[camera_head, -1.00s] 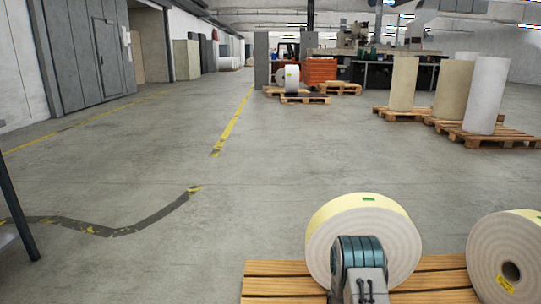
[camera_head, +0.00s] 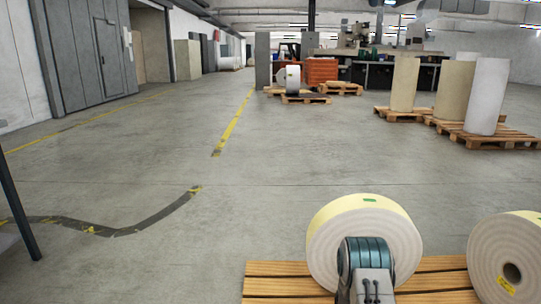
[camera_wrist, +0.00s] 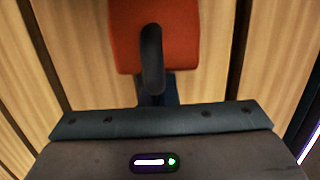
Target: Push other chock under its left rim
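A red chock (camera_wrist: 180,45) with a dark curved handle (camera_wrist: 151,55) lies on wooden slats at the top of the wrist view. My gripper (camera_wrist: 158,92) is at the near end of this handle; its dark fingers are close together on either side of it and look shut on it. The chock is hidden in the head view behind my arm and a large roll. That roll (camera_head: 330,222), cream with a pale side face, stands on edge on a pallet (camera_head: 285,270), directly beyond my arm. The contact between chock and roll rim is not visible.
A second roll (camera_head: 485,265) with a dark core hole stands on the right, apart from the first. Pallets with tall rolls (camera_head: 487,95) stand at the back right. The floor (camera_head: 270,165) is clear on the left and beyond. A dark post (camera_head: 18,205) stands at the left edge.

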